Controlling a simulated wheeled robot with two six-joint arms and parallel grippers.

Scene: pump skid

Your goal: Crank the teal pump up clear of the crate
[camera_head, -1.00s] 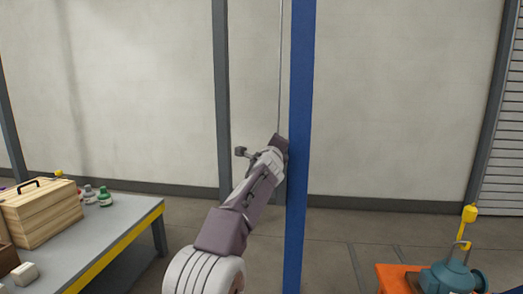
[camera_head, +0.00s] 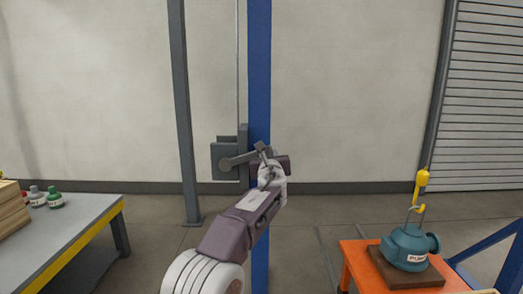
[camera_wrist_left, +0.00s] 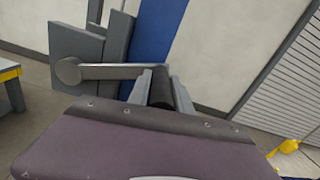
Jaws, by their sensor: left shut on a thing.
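The teal pump (camera_head: 408,247) sits upright on a brown block (camera_head: 400,280) on top of an orange crate (camera_head: 354,270) at the lower right. A yellow hook (camera_head: 421,185) is above its lifting loop. A grey winch (camera_head: 224,160) is fixed to the blue post (camera_head: 260,70); it also shows in the left wrist view (camera_wrist_left: 80,52). My left gripper (camera_head: 268,167) is shut on the black crank handle (camera_wrist_left: 162,88), at the end of the grey crank arm (camera_wrist_left: 112,71). The crank arm points right from its hub. My right gripper is out of view.
A grey table (camera_head: 75,218) with a yellow edge stands at the left, holding bottles (camera_head: 54,200) and a wooden box (camera_head: 10,212). A thin cable (camera_head: 238,60) runs up beside the post. Blue framing (camera_head: 490,245) stands right of the pump.

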